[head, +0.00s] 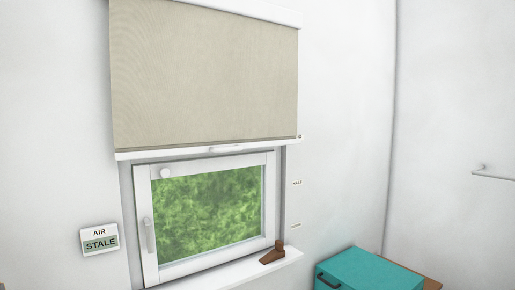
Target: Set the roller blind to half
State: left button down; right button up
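The beige roller blind (205,75) hangs from a white top casing (245,8) over the upper part of the window. Its white bottom bar (180,150) has a small pull in the middle. The bar is above the small HALF mark (297,183) on the wall right of the window. Another small mark (296,225), too small to read, is lower down. Below the bar the window (210,213) shows green foliage. Neither of my grippers is in view.
A brown wedge-like object (273,254) stands on the white sill (240,268). A wall sign (99,239) reads AIR STALE. A teal box (368,270) with a dark handle is at the lower right. A rail (492,174) is on the right wall.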

aim_at(137, 152)
jog(key=i+l, duration=0.3)
jog(key=i, duration=0.2)
jog(key=i+l, duration=0.25)
jog(key=i, duration=0.2)
